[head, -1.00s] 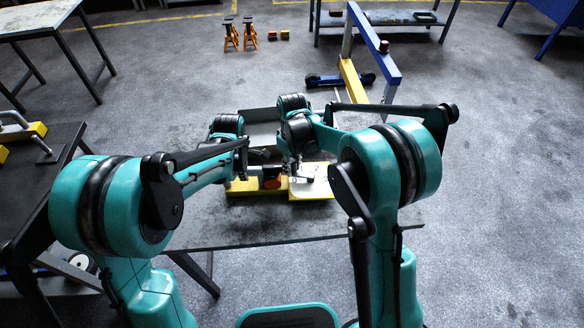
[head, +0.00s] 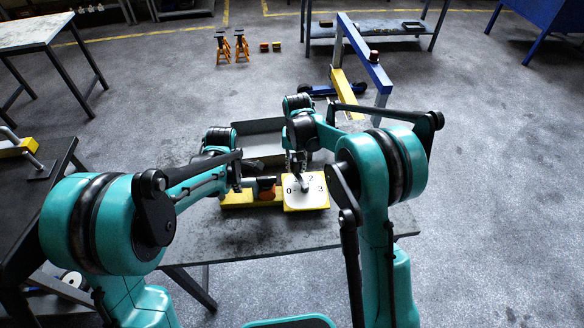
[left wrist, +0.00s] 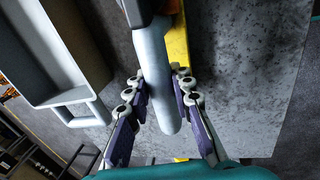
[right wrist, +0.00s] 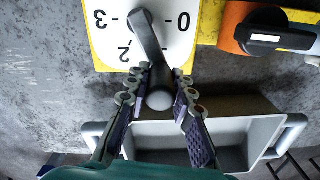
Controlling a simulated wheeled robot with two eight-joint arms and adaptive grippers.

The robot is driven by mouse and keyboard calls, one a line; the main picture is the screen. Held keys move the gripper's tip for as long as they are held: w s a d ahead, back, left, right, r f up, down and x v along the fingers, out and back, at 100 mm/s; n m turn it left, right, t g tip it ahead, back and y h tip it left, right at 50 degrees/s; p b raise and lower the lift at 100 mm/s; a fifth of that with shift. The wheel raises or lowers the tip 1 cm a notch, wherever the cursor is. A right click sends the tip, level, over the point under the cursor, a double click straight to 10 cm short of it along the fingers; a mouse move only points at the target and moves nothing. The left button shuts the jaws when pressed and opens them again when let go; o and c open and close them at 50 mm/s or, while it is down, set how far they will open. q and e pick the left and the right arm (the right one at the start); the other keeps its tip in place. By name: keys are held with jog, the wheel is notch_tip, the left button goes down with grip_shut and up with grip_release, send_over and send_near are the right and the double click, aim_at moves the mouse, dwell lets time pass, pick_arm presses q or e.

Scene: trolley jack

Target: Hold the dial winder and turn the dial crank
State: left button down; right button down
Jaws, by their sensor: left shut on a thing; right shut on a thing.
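The dial winder has a yellow base (head: 237,199) on the table, and a white dial plate (head: 318,200) with a yellow edge at its right end. In the right wrist view, 0, 2 and 3 show on the dial plate (right wrist: 101,45). The grey dial crank (right wrist: 147,40) points between 0 and 2, covering that part. My right gripper (right wrist: 157,88) is shut on the crank's round-ended grip. My left gripper (left wrist: 157,92) is shut around a grey bar handle (left wrist: 168,112) at the winder's left end. In the head view, my arms partly hide both grips.
An orange block with a black knob (right wrist: 262,35) sits on the base beside the dial. A grey tray (head: 258,128) with side handles lies close behind the winder. The table front (head: 300,235) is clear. A dark table (head: 50,165) stands to the left.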

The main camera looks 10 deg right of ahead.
pick_arm(q)
jog(key=shift+a, duration=0.1)
pick_arm(e)
jog(key=d+m, duration=0.2)
jog(key=shift+w+m, duration=0.2)
jog(key=shift+m, duration=0.2)
jog(key=d+m, duration=0.1)
jog(key=m, duration=0.1)
jog(key=shift+d+m, duration=0.2)
jog(key=shift+m, duration=0.2)
jog(key=shift+s+d+m, duration=0.3)
jog(key=shift+d+m, duration=0.35)
jog(key=shift+m, duration=0.55)
jog(key=shift+s+d+m, duration=0.25)
jog(key=shift+d+m, duration=0.35)
jog(key=shift+m, duration=0.6)
jog(key=c, duration=1.4)
grip_release()
jog(key=shift+o, duration=0.5)
jog(key=shift+a, duration=0.1)
